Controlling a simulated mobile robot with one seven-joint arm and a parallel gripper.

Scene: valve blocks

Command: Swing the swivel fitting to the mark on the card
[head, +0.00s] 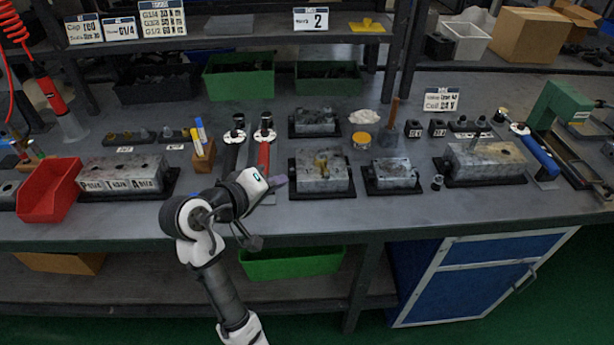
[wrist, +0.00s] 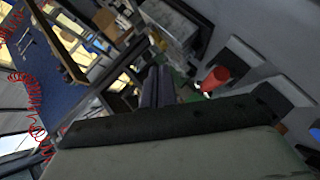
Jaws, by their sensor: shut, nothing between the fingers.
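A grey metal block (head: 320,178) stands on a black base near the bench's front edge, in the middle of the head view. A small brass-coloured fitting (head: 322,164) sits on its top; it looks like the swivel fitting, but its pointing direction is too small to tell. A white card (head: 311,19) with a large "2" hangs on the shelf edge above. In the wrist view the fingers (wrist: 158,86) are together and empty; the fitting is not recognisable there.
A smaller block (head: 393,174) stands right of the middle block, and another block (head: 316,122) stands behind it. Two torque-wrench-like tools, black (head: 233,145) and red (head: 265,145), stand behind my gripper. A red bin (head: 50,190) is at the left.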

